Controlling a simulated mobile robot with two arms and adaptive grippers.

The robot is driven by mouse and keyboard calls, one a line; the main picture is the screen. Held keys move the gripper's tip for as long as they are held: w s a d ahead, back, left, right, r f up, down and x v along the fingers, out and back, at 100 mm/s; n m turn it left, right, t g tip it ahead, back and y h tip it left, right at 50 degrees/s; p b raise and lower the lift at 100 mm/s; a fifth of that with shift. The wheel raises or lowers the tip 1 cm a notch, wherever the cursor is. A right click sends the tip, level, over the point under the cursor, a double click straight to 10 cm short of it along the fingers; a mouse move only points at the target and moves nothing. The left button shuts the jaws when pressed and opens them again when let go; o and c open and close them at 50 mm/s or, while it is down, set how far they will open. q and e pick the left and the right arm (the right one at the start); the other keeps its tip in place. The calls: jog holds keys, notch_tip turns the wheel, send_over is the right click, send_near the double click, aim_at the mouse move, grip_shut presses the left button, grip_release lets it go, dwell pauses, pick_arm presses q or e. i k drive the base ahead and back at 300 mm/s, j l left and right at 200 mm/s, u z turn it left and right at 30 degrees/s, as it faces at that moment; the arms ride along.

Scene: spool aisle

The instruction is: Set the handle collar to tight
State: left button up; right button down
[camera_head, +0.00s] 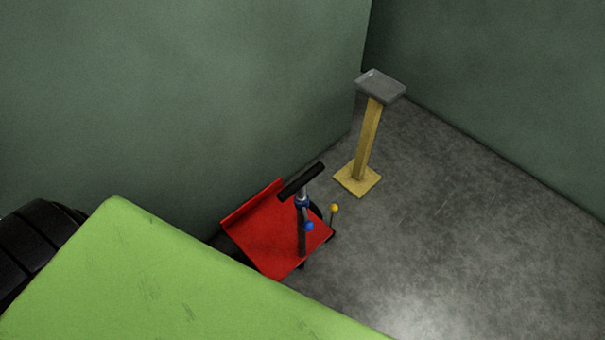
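A red trolley (262,232) stands on the floor near the corner, partly hidden by a green surface in front of it. A grey upright post rises from it to a black crossbar handle (301,181). A blue collar (302,202) sits around the post just below the handle. A blue knob (310,227) shows lower on the post; I cannot tell whether it belongs to the collar. A yellow ball (334,208) on a thin stem is at the trolley's right side. The collar's setting is too small to read. Neither of my grippers is in view.
A large green flat surface (170,280) fills the lower left. A black ridged object (38,245) is at the left edge. A yellow pedestal (368,145) with a grey top stands behind the trolley. Green walls meet behind it. The grey floor (470,240) at the right is clear.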

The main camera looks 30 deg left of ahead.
aim_at(308, 226)
jog(key=u, duration=0.7)
